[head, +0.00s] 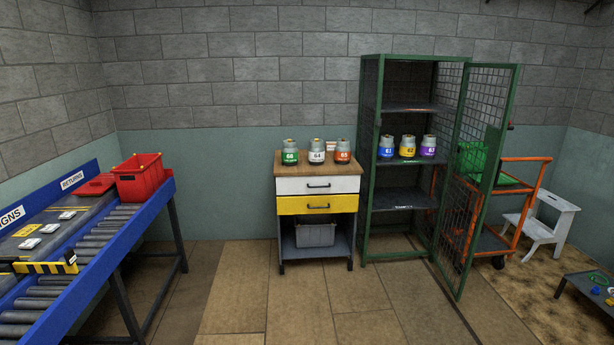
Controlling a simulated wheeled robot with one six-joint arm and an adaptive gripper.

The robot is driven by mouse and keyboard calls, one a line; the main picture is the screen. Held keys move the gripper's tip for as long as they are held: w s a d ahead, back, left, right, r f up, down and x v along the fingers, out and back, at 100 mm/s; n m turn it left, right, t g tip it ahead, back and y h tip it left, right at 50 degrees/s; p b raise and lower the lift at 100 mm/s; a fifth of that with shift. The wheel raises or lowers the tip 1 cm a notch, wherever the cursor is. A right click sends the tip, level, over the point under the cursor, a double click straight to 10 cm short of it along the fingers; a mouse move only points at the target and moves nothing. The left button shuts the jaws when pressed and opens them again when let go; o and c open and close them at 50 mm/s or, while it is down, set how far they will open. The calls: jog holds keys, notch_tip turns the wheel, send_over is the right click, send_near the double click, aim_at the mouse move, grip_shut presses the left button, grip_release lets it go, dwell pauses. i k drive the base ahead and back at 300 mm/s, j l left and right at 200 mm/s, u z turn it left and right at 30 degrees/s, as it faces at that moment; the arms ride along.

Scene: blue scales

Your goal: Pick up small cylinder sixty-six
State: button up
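The small cylinder sixty-six (290,153) stands upright on the wooden top of a small cabinet (318,187). It is grey with a green band marked 66. It is the leftmost of three similar cylinders there. Just right of it is the white-banded cylinder 64 (316,152). Farther right is an orange-banded cylinder (342,152), which seems to read 65. My gripper is not in view.
A green cage locker (370,160) stands open to the right, with cylinders 61 (386,147), 62 (407,147) and 63 (428,147) inside. A blue roller conveyor (120,235) with a red bin (140,180) fills the left. Floor before the cabinet is clear.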

aim_at(290, 156)
jog(key=i, duration=3.25)
jog(key=i+z, duration=0.2)
jog(key=i, duration=0.25)
jog(key=i+j+z, duration=0.2)
jog(key=i, duration=0.25)
